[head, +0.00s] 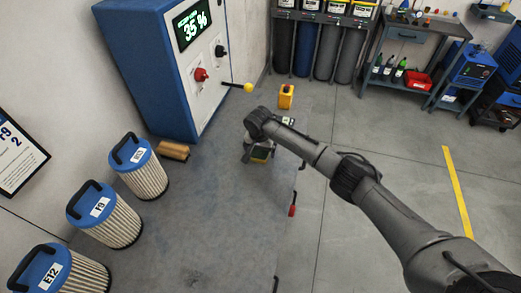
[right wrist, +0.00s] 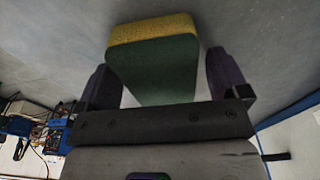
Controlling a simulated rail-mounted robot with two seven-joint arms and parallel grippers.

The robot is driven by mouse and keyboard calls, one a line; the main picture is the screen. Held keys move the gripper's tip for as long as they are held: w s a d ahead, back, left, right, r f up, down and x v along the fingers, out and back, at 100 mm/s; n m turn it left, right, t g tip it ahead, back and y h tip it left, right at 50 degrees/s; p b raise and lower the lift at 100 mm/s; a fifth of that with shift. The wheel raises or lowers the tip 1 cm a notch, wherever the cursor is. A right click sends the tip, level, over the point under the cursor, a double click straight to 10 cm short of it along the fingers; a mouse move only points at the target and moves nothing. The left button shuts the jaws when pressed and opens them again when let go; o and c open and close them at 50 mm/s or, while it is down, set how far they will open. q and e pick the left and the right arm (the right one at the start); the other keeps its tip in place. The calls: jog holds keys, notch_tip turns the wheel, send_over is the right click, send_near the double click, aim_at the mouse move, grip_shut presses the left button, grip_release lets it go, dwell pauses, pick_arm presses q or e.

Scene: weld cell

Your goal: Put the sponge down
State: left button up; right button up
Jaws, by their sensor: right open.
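The sponge (right wrist: 155,58) has a yellow layer and a dark green layer. In the right wrist view it stands between the two fingers of my right gripper (right wrist: 165,78), with a visible gap to the right finger. The fingers are open. In the head view my right gripper (head: 257,150) is low over the grey surface, and a bit of the sponge (head: 262,154) shows under it. The arm hides part of it, and I cannot tell whether the sponge touches the surface. My left gripper is not in view.
Blue-topped filters (head: 140,170) stand at the left. A blue cabinet (head: 165,70) with a yellow-knobbed lever (head: 247,87) is behind, with a wooden block (head: 172,150) near its foot. A yellow item (head: 286,96) and a red-handled item (head: 292,210) are nearby. The grey surface (head: 205,225) in front is clear.

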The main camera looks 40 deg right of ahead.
aim_at(260, 151)
notch_tip(260, 151, up, 12)
jog(key=a+p, duration=0.1)
jog(key=shift+s+p, duration=0.35)
jog(key=shift+s, duration=0.05)
jog(key=shift+a, duration=0.1)
dwell(0.5)
